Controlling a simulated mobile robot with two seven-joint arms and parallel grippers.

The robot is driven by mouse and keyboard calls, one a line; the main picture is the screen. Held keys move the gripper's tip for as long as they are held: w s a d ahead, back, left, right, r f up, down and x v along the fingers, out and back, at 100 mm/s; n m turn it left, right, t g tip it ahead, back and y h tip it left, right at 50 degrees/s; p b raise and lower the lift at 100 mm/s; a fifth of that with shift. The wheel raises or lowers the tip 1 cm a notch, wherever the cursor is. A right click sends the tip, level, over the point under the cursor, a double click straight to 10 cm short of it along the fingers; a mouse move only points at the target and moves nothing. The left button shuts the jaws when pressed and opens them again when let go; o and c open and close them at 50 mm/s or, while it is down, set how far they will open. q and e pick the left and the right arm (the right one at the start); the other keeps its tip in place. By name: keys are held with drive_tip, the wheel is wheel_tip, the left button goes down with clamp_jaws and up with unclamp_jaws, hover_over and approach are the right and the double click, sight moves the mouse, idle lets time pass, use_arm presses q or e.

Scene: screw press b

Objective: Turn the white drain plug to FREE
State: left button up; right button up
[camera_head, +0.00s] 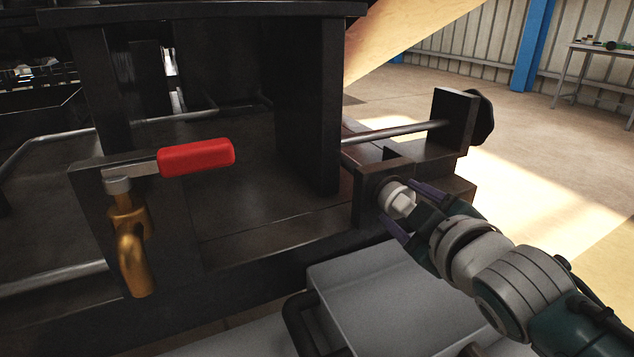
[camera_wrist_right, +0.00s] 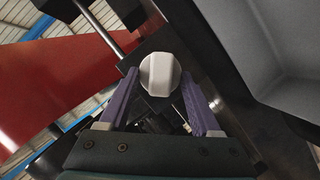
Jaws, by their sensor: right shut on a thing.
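The white drain plug (camera_head: 397,199) sits at the front face of a dark block (camera_head: 367,200) at the right end of the press. It also shows in the right wrist view as a pale faceted knob (camera_wrist_right: 160,74). My right gripper (camera_head: 408,213) reaches in from the lower right, its purple fingers on either side of the plug, and is shut on it. In the right wrist view the gripper (camera_wrist_right: 160,80) has one finger left and one right of the plug. No FREE marking is readable. My left gripper is not in view.
A brass tap (camera_head: 130,240) with a red lever (camera_head: 196,157) stands at the left. A grey container (camera_head: 385,290) with a dark handle lies below the plug. A steel rod (camera_head: 395,132) runs behind it to a black knob (camera_head: 481,117). Open floor lies at the right.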

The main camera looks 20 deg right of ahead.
drive_tip(key=shift+a+f+n+h+b, duration=0.1)
drive_tip(key=shift+f+n+h+b, duration=0.5)
drive_tip(key=shift+b, duration=0.6)
drive_tip(key=shift+r+n+t+b, duration=0.2)
drive_tip(key=shift+n+t+b, duration=0.1)
drive_tip(key=shift+n+b, duration=0.2)
drive_tip(key=o, duration=0.8)
drive_tip(key=shift+w+r, duration=0.1)
drive_tip(key=shift+r, duration=0.05)
drive_tip(key=shift+c, duration=0.8)
drive_tip(key=shift+r, duration=0.1)
drive_tip(key=c, duration=0.8)
